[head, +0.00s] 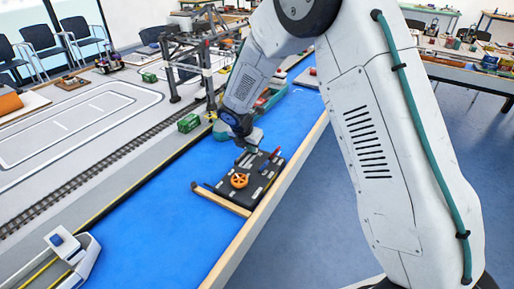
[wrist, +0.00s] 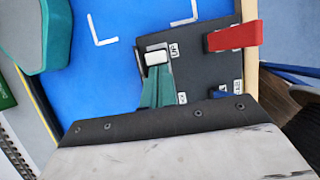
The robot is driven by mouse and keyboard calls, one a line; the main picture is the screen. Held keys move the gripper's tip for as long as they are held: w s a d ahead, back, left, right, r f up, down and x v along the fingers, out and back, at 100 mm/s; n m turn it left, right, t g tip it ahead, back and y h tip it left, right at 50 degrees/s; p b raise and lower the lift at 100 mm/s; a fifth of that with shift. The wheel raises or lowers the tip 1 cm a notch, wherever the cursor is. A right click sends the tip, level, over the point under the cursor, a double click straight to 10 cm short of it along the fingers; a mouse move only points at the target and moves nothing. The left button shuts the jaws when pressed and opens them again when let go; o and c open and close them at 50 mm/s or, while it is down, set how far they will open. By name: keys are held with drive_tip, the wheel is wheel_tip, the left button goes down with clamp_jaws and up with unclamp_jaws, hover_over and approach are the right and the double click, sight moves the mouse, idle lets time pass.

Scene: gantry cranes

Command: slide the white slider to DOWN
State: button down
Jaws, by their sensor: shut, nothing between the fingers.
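The white slider (wrist: 158,57) shows in the wrist view on a black control panel (wrist: 205,72), beside a label reading UP (wrist: 174,49). My gripper (wrist: 157,77) is shut, with its teal fingertips right at the slider's lower edge in the picture. I cannot tell whether they touch it. Part of the slot is hidden by the fingers. In the head view the panel (head: 224,188) lies on the blue tabletop and my gripper (head: 249,146) is low over its far end. The slider cannot be picked out there.
A red lever (wrist: 235,36) stands on the panel right of the slider. An orange handwheel (head: 239,180) sits on the panel's near part. A wooden rail (head: 222,200) borders the panel. A gantry crane (head: 190,60) stands behind, and a green boat-like hull (head: 268,98) lies beyond my gripper.

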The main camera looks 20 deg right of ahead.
drive_tip(key=shift+w+d+r, duration=0.1)
drive_tip(key=shift+w+d, duration=0.05)
drive_tip(key=s+a, duration=0.3)
drive_tip(key=shift+s+a+r, duration=0.15)
drive_tip(key=shift+a, duration=0.15)
drive_tip(key=v, duration=0.9)
drive_tip(key=shift+d+r, duration=0.15)
drive_tip(key=shift+r, duration=0.1)
idle(2.9)
